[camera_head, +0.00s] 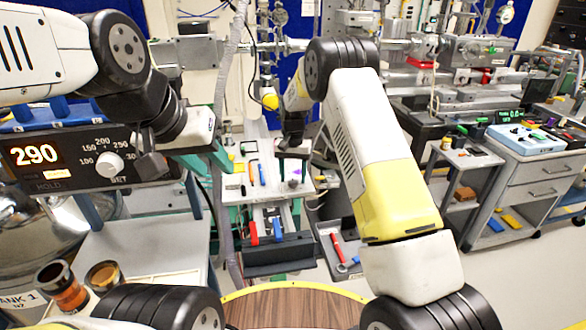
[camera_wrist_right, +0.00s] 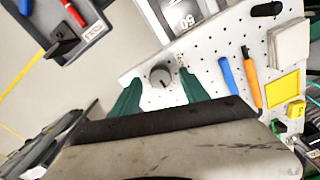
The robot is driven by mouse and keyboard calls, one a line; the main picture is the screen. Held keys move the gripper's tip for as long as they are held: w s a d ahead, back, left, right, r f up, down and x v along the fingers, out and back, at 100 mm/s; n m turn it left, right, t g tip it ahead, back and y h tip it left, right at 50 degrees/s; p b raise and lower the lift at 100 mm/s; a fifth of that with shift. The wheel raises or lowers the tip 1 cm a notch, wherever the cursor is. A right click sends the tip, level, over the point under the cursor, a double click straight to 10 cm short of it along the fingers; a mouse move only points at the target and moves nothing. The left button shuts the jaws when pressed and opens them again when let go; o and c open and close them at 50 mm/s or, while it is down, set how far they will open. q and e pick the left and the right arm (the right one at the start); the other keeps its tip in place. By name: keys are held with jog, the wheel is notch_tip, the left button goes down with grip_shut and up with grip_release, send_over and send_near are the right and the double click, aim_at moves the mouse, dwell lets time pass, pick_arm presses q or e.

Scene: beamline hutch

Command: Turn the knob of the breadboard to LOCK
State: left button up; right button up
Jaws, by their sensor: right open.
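The breadboard (camera_wrist_right: 215,60) is a white perforated board; in the head view it lies below my right arm (camera_head: 262,190). Its knob (camera_wrist_right: 162,76) is round and dark grey with a light pointer line. Small lettering beside the knob is too small to read. My right gripper (camera_wrist_right: 159,84) has green fingers that stand apart, one on each side of the knob in the wrist view. Whether they touch it cannot be told. In the head view my right gripper (camera_head: 292,160) hides the knob. My left gripper (camera_head: 150,160) is in front of the display unit; its jaw opening is unclear.
A blue pen (camera_wrist_right: 228,76), an orange pen (camera_wrist_right: 252,78) and a yellow square (camera_wrist_right: 284,90) lie on the breadboard. A display unit (camera_head: 40,155) reading 290 is at left. A tray with a red tool (camera_head: 338,250) is below. A drawer cabinet (camera_head: 530,180) stands right.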

notch_tip(320, 180, up, 7)
jog(key=shift+f, duration=0.1)
dwell(0.3)
notch_tip(320, 180, up, 12)
jog(key=r+t+y, duration=0.1)
send_over(293, 181)
jog(key=s+d, duration=0.6)
jog(key=s+d+r+t+y, duration=0.15)
jog(key=s+d+r, duration=0.25)
jog(key=s+r, duration=0.45)
jog(key=s+d+n+t, duration=0.1)
jog(key=s+d+t, duration=0.1)
jog(key=s, duration=0.8)
jog(key=s+d+n+t, duration=0.1)
jog(key=s+d, duration=0.1)
jog(key=s, duration=0.9)
jog(key=shift+s+d+t, duration=0.2)
jog(key=shift+s+t, duration=0.1)
jog(key=shift+t, duration=0.05)
jog(key=shift+f, duration=0.1)
